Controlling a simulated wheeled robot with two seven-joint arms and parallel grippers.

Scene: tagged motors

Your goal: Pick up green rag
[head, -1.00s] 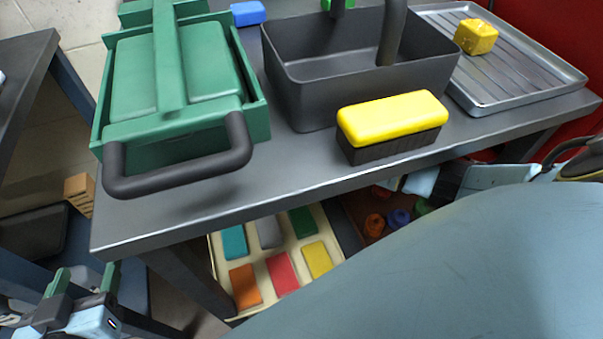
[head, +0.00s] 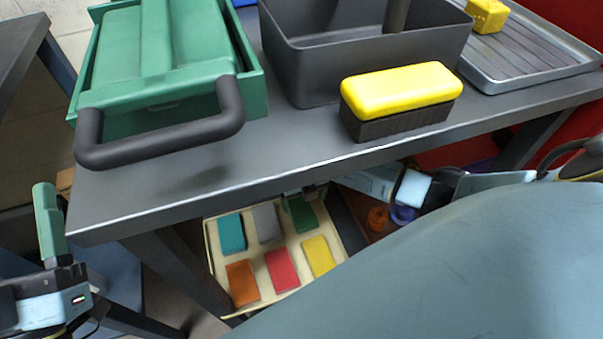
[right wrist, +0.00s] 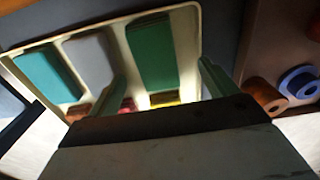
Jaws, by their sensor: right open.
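The green rag (head: 304,218) looks like a folded green block in the back right place of a cream tray (head: 213,262) under the table. It shows larger in the right wrist view (right wrist: 152,50). My right gripper (head: 304,196) is under the table edge, close to the green rag, and partly hidden by the table. In the right wrist view its two green fingers (right wrist: 165,82) stand apart with nothing held between them, on the near side of the rag. My left gripper (head: 49,226) is at the far left, its fingers overlapping in view.
The tray also holds teal (head: 231,234), grey (head: 267,222), orange (head: 242,283), red (head: 282,270) and yellow (head: 319,256) blocks. The tabletop (head: 225,178) above carries a green toolbox (head: 195,105), a dark bin (head: 315,75) and a yellow-topped brush (head: 402,88).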

